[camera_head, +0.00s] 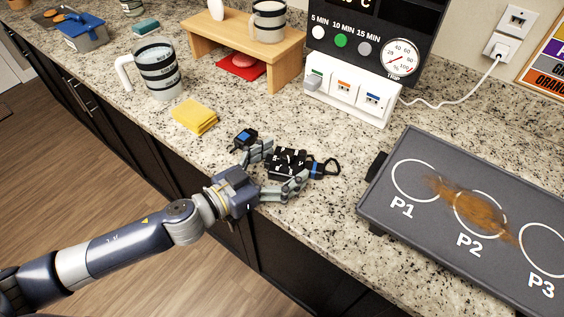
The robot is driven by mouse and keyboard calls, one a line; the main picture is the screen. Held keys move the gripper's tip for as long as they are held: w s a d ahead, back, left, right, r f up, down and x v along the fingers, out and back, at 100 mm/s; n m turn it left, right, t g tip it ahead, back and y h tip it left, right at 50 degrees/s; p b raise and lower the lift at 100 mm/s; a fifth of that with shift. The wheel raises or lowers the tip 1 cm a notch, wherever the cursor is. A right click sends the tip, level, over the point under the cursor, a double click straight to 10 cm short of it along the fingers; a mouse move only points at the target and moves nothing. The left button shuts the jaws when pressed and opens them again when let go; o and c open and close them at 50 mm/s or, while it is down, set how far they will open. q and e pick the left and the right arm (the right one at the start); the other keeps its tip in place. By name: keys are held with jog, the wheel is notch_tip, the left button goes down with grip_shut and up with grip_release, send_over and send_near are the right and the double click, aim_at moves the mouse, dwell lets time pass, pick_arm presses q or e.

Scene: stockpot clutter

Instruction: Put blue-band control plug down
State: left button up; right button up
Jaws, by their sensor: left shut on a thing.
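My left gripper (278,168) reaches over the counter's front edge, with its fingers closed around a black plug (288,160). The plug has white markings, a blue band near its right end and a black loop beyond the band. It is low over the granite counter; I cannot tell whether it touches the surface. A small black piece with a blue top (245,138) shows by the upper finger; whether it is a separate thing is unclear. My right gripper is not in view.
A white control box (345,100) with green, orange and blue markings stands behind. A grey P1-P3 plate (385,205) lies right. A yellow sponge (195,116), striped mug (160,72) and wooden stand (220,47) are left and behind. Bare granite lies between plug and box.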

pick_arm(q)
jog(key=o, duration=1.6)
jog(key=shift+f, duration=0.1)
jog(key=shift+o, duration=1.1)
jog(key=shift+a, duration=0.1)
jog(key=b+v, duration=0.3)
jog(key=v, duration=0.7)
jog(key=b+v, duration=0.1)
jog(key=shift+s+a+r, duration=0.25)
jog(key=shift+s+a, duration=0.05)
